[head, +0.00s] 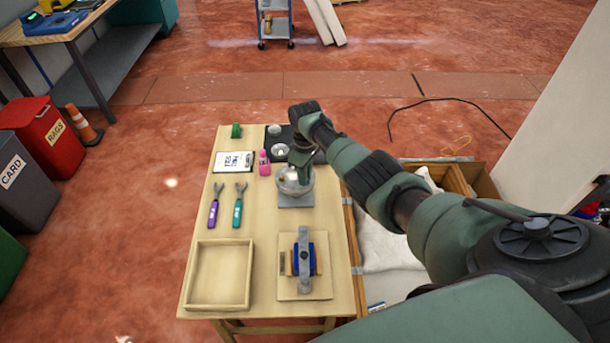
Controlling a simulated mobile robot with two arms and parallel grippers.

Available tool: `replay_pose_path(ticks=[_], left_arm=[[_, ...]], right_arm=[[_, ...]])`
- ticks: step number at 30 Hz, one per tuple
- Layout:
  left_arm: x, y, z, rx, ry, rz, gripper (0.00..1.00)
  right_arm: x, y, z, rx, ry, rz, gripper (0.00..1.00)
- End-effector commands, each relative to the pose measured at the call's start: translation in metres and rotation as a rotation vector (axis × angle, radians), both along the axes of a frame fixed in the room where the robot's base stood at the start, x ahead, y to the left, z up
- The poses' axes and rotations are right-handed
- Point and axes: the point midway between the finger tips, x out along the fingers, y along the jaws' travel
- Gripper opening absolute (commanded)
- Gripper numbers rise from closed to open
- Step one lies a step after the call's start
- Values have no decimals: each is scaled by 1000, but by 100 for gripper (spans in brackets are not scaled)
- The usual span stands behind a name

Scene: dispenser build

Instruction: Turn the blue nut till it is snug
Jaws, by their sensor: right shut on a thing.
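My right gripper (299,172) points down at the top of a clear, rounded globe (291,186) on a grey square base (296,201). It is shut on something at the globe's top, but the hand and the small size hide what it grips. I cannot make out a blue nut there. Nearer me, a fixture with blue sides (311,258) and a grey upright bar (303,240) stands on a light board (315,292). My left gripper is not in view.
On the wooden table (262,222) lie purple (214,206) and teal (238,208) tools, an empty tray (247,275), a pink bottle (264,163) and a white card (233,161). A dark mat (271,151) holds round parts. A crate (455,183) stands right of the table.

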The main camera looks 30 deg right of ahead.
Motion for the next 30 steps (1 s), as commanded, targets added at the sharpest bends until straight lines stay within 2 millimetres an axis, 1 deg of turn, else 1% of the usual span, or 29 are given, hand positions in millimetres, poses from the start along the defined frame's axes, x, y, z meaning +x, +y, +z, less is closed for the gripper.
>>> replay_pose_path(ticks=[3, 4, 5, 6, 14, 17, 20, 23, 27, 30], left_arm=[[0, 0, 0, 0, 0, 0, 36], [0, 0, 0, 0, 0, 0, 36], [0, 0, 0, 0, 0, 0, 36], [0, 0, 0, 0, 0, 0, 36], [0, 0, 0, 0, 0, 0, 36], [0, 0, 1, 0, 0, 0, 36], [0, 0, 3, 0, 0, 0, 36], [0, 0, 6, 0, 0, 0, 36], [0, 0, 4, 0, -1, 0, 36], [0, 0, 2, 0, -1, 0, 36]], right_arm=[[1, -1, 2, -3, -4, 0, 0], [1, -1, 2, -3, -4, 0, 24], [1, -1, 2, -2, -4, 0, 32], [1, -1, 2, -2, -3, 1, 37], [1, 0, 1, 0, -1, 1, 37], [1, 0, 4, 0, -2, 2, 37], [1, -1, 15, -1, -4, 1, 37], [1, -1, 31, -2, -5, 1, 37], [1, -1, 54, -3, -6, 1, 37], [1, -2, 67, -2, -4, 0, 37]])
